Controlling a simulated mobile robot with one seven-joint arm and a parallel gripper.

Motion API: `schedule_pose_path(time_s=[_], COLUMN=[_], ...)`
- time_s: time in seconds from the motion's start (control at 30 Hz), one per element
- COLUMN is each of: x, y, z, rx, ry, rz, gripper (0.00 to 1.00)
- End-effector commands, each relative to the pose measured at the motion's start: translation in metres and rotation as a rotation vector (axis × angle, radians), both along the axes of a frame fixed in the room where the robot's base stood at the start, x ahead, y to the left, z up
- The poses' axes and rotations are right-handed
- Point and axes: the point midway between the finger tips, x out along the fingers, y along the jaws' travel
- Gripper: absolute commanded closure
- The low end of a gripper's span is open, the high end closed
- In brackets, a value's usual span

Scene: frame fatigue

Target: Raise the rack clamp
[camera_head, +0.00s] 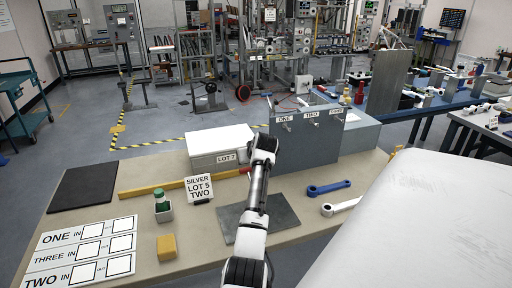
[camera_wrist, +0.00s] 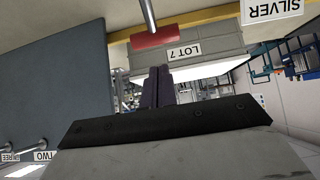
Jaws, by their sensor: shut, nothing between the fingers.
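A grey upright rack panel (camera_head: 318,135) with pegs labelled ONE, TWO and THREE stands at the back of the bench; its blue-grey face also fills the left of the wrist view (camera_wrist: 50,75). A red block on a metal rod (camera_wrist: 156,38) shows near the top of the wrist view; it may be the clamp, but I cannot tell. A small red part (camera_head: 245,170) shows beside my arm in the head view. My gripper (camera_wrist: 158,75) is shut and empty, its dark fingertips a little below the red block in the picture. My arm hides the fingers in the head view.
The LOT 7 box (camera_head: 222,147) stands left of the rack. A white surface fills the right foreground.

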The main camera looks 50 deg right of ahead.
Motion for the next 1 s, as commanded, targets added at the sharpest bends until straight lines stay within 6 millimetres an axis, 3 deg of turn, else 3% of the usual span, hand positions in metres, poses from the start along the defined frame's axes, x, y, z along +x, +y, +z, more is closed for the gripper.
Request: schedule_pose_path(time_s=[0.03,0.43,0.63,1.0], x=[0.004,-0.022,-0.026,-0.026], y=[0.003,0.017,0.02,0.02], z=[0.014,0.088,0.1,0.101], rx=[-0.003,-0.005,-0.003,-0.003], ry=[-0.002,-0.005,-0.003,-0.003], rz=[0.003,0.001,0.002,0.002], gripper=[1.0,1.0,1.0,1.0])
